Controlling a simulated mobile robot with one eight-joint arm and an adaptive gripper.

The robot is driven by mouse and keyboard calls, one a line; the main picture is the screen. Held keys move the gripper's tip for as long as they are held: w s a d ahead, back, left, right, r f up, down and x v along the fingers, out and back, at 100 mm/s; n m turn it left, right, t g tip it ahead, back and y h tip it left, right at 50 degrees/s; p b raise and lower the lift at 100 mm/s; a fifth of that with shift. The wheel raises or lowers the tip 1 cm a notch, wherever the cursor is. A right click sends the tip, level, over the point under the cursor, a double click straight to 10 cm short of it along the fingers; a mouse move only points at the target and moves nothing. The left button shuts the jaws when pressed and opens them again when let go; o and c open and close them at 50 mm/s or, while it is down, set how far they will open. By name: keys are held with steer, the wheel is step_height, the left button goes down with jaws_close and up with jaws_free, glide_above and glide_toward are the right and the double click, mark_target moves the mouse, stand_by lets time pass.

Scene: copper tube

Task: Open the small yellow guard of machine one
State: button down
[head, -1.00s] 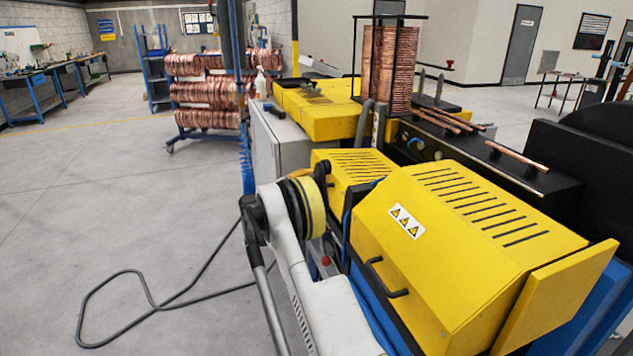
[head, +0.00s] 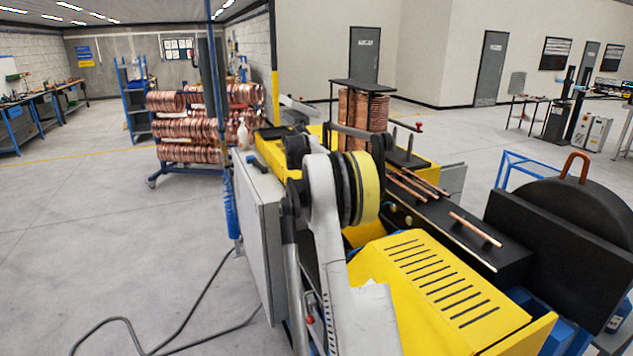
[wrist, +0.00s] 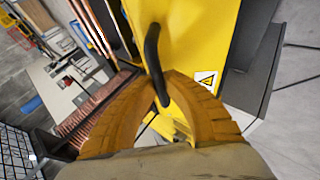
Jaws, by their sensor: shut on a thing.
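The small yellow guard (wrist: 191,40) fills the upper middle of the wrist view, with a black bar handle (wrist: 153,50) and a warning label. My gripper (wrist: 163,82) has its two ribbed orange fingers closed around the lower part of this handle. In the head view my arm covers the gripper, the handle and most of the small guard's area. Only a yellow patch (head: 362,236) shows there beside the arm, so I cannot tell how far the guard is turned.
The large slotted yellow guard (head: 450,285) stands in front, right of my arm. Copper tubes (head: 410,185) lie on the black bench behind it, with one shorter tube (head: 475,229) apart. A rack of copper coils (head: 190,125) stands back left. Floor at left is clear except for a cable.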

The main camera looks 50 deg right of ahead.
steer(key=s+d+r+y+p, duration=0.1)
steer(key=s+d+r+p, duration=0.3)
steer(key=d, duration=0.5)
steer(key=shift+s+r, duration=0.5)
steer(key=c, duration=1.5)
jaws_free()
steer(key=shift+o, duration=0.2)
steer(key=v, duration=1.1)
steer(key=shift+s+a+r, duration=0.15)
steer(key=shift+a+r, duration=0.1)
steer(key=shift+r, duration=0.05)
